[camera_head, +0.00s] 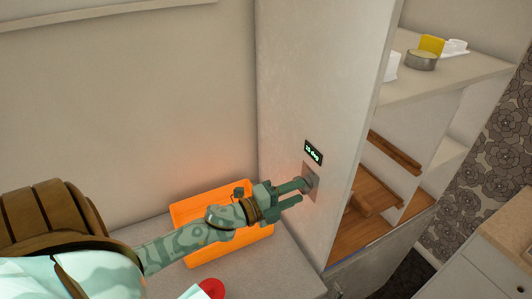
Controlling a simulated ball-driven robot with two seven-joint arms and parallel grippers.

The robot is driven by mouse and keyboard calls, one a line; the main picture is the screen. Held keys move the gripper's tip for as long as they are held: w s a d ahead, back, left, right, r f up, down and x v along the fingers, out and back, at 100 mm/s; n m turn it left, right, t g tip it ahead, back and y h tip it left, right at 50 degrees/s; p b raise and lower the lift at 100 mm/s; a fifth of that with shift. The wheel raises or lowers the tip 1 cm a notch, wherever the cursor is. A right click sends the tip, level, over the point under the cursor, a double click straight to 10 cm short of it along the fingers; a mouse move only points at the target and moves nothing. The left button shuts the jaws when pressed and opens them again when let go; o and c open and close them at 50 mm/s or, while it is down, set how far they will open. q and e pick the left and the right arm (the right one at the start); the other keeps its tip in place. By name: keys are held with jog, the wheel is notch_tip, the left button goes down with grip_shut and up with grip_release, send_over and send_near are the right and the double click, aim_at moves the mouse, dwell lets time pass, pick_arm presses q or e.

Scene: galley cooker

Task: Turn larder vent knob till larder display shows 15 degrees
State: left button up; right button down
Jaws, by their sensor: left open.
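The larder is a tall pale cabinet (305,80) in the middle of the view. A small black larder display (313,153) on its side panel shows green text ending in "deg"; its digits are too small to read surely. Below the display is a grey square plate with the round vent knob (310,178) on it. My left gripper (301,191) comes in from the left and is open, its fingertips at the knob and plate. One finger partly covers the knob, so I cannot tell whether it touches it. My right gripper is not in view.
An orange tray (190,212) lies on the grey counter (280,275) under my left arm. A red round thing (212,288) is at the bottom edge. Right of the panel are open shelves, with a round tin (421,60) and a yellow item (432,44) on top.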

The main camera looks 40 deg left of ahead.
pick_arm(q)
jog(key=b+v, duration=0.2)
jog(key=v, duration=1.2)
jog(key=shift+s, duration=0.35)
jog(key=shift+a, duration=0.15)
